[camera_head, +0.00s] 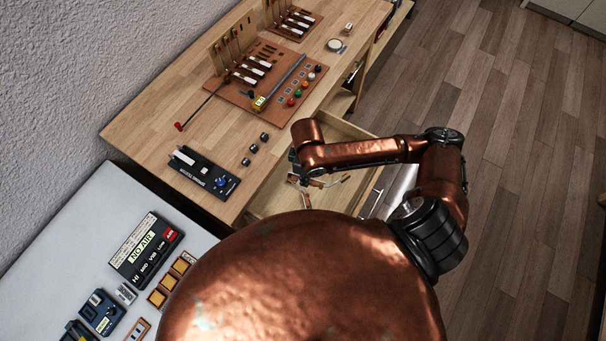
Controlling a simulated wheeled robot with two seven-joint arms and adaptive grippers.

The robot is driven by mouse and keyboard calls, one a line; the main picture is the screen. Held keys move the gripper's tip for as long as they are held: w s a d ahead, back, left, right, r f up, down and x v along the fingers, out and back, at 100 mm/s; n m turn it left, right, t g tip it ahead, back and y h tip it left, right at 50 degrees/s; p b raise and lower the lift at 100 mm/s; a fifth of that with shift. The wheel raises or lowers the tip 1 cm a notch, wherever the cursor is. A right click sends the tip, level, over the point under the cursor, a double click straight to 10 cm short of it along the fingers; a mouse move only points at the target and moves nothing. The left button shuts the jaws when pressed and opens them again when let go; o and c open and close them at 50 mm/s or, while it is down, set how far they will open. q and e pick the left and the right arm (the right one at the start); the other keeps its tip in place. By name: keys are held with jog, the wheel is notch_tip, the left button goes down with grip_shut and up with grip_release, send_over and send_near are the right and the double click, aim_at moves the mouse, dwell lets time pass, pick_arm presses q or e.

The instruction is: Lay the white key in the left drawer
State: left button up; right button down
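An open drawer (265,201) of pale wood juts from the front of the wooden bench, and I take it for the left drawer. My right gripper (303,179) is small and dark over this drawer, partly covered by my copper arm. Small pale pieces (318,184) show near its fingers; I cannot tell whether it holds one. Several white keys (253,68) sit on the brown action board (230,91). A small white bar (185,157) lies at the end of a black tester (205,174). I cannot tell which is the task's white key. My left gripper is not in view.
The wooden bench (150,128) runs along the wall, with three small dark blocks (254,148) near its front edge. A grey table (60,240) holds a black "NO AIR" panel (146,250) and several small devices. Wooden floor (500,150) is clear at the right.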

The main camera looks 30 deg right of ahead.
jog(key=w+d+f+n+b, duration=0.2)
jog(key=d+f+n+b, duration=0.1)
jog(key=d+f+n, duration=0.1)
jog(key=w+d+f+n+b, duration=0.2)
jog(key=d+f+n+b, duration=0.1)
jog(key=d+f+n, duration=0.2)
jog(key=w+d+f+n+b, duration=0.2)
jog(key=d+f+n+b, duration=0.2)
jog(key=d+f+n, duration=0.1)
jog(key=shift+w+d+f+n, duration=0.2)
jog(key=shift+d+n, duration=0.05)
jog(key=shift+n, duration=0.25)
jog(key=shift+d+f, duration=0.15)
jog(key=shift+f, duration=0.05)
notch_tip(320, 180, down, 4)
jog(key=shift+w+d+r+b, duration=0.15)
jog(key=shift+r+b, duration=0.05)
jog(key=shift+b, duration=0.75)
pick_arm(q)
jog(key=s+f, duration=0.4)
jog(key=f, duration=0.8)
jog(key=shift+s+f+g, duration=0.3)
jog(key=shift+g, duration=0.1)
pick_arm(e)
jog(key=shift+r, duration=0.1)
